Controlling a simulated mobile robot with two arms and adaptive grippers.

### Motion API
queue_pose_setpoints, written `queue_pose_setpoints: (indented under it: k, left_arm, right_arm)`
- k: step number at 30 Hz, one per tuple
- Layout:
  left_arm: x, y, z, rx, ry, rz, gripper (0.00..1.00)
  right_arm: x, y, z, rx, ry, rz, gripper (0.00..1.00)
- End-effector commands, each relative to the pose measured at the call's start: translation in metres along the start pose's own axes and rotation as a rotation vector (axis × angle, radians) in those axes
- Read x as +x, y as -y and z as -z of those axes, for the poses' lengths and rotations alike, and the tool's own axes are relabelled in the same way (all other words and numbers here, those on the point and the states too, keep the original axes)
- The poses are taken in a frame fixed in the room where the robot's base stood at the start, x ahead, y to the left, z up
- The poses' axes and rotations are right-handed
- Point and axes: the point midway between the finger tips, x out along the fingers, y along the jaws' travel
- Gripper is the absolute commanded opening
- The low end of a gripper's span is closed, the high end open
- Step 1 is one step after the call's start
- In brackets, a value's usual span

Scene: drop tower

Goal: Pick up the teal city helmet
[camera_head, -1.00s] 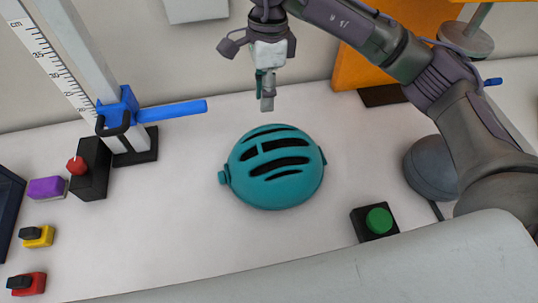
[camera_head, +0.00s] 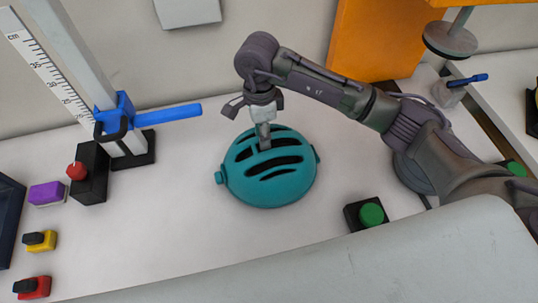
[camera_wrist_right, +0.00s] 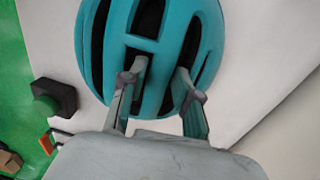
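The teal city helmet (camera_head: 272,185) lies dome up on the white table in the middle of the head view, with dark vent slots across its top. My right gripper (camera_head: 264,146) is at the upper edge of the helmet, pointing down. In the right wrist view the two fingers (camera_wrist_right: 160,90) of this gripper are apart, over the helmet shell (camera_wrist_right: 205,35). A teal rib shows between them, and the left fingertip is at a vent slot. I cannot tell whether the fingers touch the shell. My left gripper is not in view.
A drop tower with a scale (camera_head: 47,65) and blue arm (camera_head: 168,114) stands to the left. A green button box (camera_head: 371,214) sits right of the helmet. Purple (camera_head: 46,193), yellow (camera_head: 40,240) and red (camera_head: 33,287) blocks lie at the left.

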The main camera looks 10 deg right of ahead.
Motion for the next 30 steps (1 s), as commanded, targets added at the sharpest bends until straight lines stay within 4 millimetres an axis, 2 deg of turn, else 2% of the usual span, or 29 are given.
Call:
queue_pose_setpoints:
  k: [3, 10, 16, 30]
  left_arm:
    - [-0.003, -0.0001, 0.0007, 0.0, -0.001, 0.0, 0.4]
    - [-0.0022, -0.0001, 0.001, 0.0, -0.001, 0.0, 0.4]
    - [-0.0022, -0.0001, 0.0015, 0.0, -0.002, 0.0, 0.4]
    - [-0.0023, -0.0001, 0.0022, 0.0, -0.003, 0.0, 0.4]
  right_arm:
    - [0.0094, -0.0005, 0.0006, 0.001, -0.001, -0.002, 0.32]
    - [0.0111, 0.0001, 0.0004, 0.001, -0.001, 0.001, 0.32]
    - [0.0107, 0.0001, 0.0004, 0.0, -0.001, 0.001, 0.0]
    - [0.0096, 0.0003, 0.0002, 0.0, 0.0, 0.002, 0.0]
